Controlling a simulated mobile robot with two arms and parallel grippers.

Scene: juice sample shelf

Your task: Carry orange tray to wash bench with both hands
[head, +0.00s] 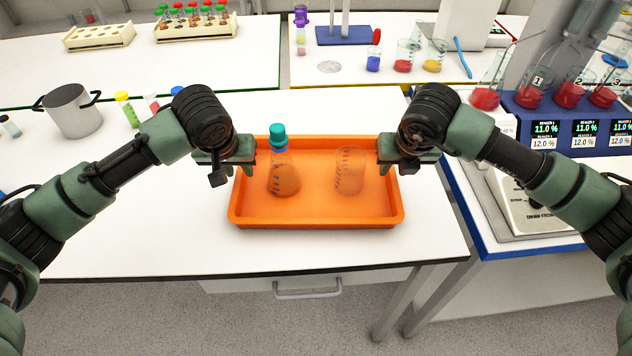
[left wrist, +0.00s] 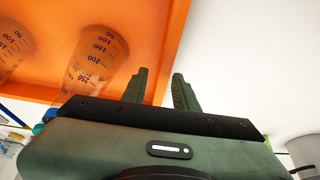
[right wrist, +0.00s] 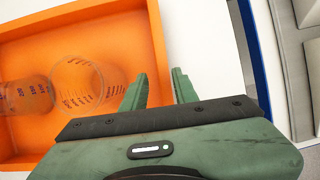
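The orange tray (head: 318,216) rests on a white bench near its front edge. It holds a flask with a teal cap (head: 284,178) on the left and an empty-looking clear beaker (head: 350,172) on the right. My left gripper (head: 225,172) is at the tray's left rim; in the left wrist view its fingers (left wrist: 160,90) are apart, with the rim line between them. My right gripper (head: 398,162) is at the right rim; its fingers (right wrist: 160,88) are also apart astride the rim line. Contact is unclear. I cannot tell which bench is the wash bench.
A metal pot (head: 72,112) and small bottles stand on the bench at left. To the right is a blue-edged bench with a scale (head: 530,212) and a blue beaker station (head: 548,124). Racks of tubes (head: 195,28) stand on the back bench.

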